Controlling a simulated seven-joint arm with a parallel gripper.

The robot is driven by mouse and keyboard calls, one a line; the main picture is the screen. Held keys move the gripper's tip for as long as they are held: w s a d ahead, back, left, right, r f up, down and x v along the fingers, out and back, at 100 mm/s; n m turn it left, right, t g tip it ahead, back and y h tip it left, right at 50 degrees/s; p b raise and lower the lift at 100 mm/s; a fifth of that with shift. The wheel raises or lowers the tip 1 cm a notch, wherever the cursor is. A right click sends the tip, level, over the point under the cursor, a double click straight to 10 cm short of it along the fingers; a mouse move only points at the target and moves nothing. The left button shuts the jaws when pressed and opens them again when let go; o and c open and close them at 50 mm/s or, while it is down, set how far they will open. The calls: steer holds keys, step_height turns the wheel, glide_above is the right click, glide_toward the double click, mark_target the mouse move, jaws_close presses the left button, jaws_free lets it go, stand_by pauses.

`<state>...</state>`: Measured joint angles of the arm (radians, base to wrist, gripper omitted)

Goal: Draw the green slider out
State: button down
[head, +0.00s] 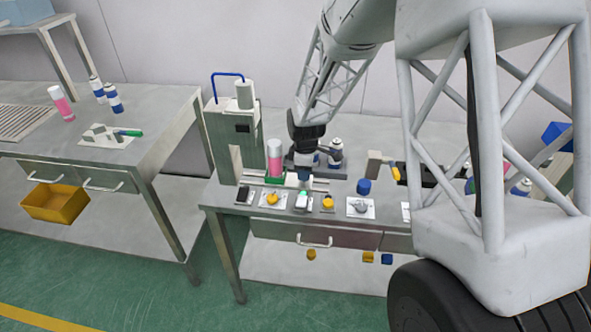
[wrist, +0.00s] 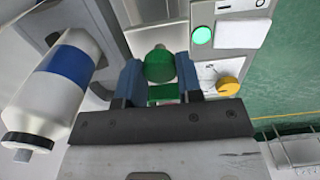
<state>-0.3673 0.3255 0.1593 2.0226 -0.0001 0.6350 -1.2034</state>
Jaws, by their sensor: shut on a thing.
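The green slider (wrist: 162,93) is between the blue fingertips of my gripper (wrist: 161,85) in the wrist view. A rounded green part (wrist: 159,65) rises just beyond the fingers. My gripper is shut on the slider; the fingers hide its sides. In the head view my gripper (head: 304,172) is low over the right bench, right of the crimping machine (head: 233,135). A green piece (head: 272,181) shows by the foot of a pink can (head: 274,157), left of my gripper. I cannot tell how far the slider is drawn.
A blue-banded white bottle (wrist: 62,75) stands close left of my fingers in the wrist view. A panel with a lit green button (wrist: 202,35) and a yellow knob (wrist: 230,87) is close right. A blue cap (head: 364,187) stands further right in the head view.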

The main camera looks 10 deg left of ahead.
steer(key=shift+d, duration=2.7)
steer(key=c, duration=0.8)
jaws_free()
steer(key=shift+r, duration=0.15)
steer(key=shift+r, duration=3.8)
